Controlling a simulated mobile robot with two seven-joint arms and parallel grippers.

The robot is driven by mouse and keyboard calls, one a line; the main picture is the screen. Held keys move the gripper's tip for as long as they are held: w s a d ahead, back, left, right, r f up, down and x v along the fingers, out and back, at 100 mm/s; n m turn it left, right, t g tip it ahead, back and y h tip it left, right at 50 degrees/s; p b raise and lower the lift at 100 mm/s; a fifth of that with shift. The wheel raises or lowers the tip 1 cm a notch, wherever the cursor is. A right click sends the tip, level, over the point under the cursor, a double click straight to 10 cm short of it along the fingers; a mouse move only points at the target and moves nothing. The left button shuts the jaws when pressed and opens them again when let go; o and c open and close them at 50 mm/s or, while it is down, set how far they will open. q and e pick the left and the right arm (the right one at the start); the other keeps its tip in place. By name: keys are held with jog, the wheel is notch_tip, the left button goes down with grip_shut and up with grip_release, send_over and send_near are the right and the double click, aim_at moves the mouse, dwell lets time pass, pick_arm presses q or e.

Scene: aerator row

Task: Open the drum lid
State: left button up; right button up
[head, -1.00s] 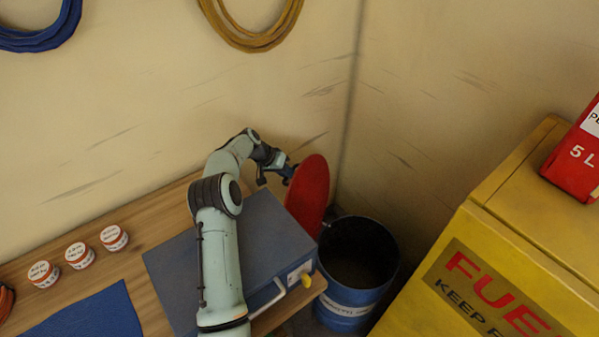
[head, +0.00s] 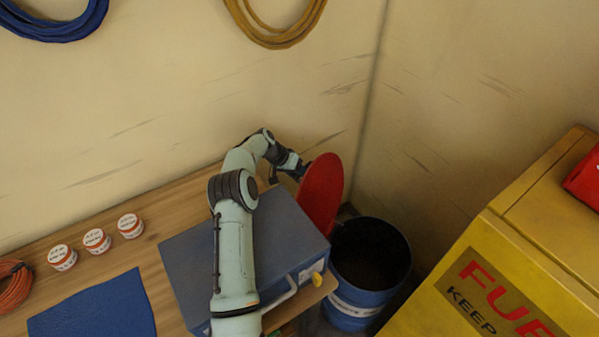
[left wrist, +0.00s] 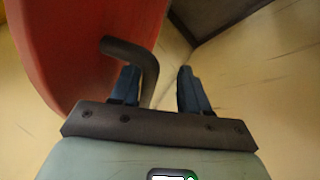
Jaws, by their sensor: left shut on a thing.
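The red drum lid (head: 322,195) stands nearly upright at the left rear of the blue drum (head: 368,310). The drum's mouth is uncovered and its inside looks dark. My left gripper (head: 301,172) is at the lid's left side, high over the bench's right end. In the left wrist view, the gripper (left wrist: 157,82) has a dark bent handle (left wrist: 140,58) between its fingers, against the red lid (left wrist: 75,45). It is shut on this handle. The lid's lower edge is partly hidden behind the grey-blue case. My right gripper is not in view.
A grey-blue case (head: 285,230) sits on the wooden bench (head: 115,262) under my left arm. Several small white-and-red tins (head: 97,240) and a blue mat (head: 95,310) lie left of it. A yellow fuel cabinet (head: 520,250) stands right of the drum. Walls close in behind.

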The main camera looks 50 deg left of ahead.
pick_arm(q)
jog(key=shift+a+r, duration=0.15)
jog(key=shift+r, duration=0.1)
jog(key=shift+r, duration=0.1)
jog(key=v, duration=1.3)
jog(key=shift+b, duration=0.35)
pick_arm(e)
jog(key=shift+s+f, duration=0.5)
pick_arm(q)
jog(key=shift+s, duration=0.15)
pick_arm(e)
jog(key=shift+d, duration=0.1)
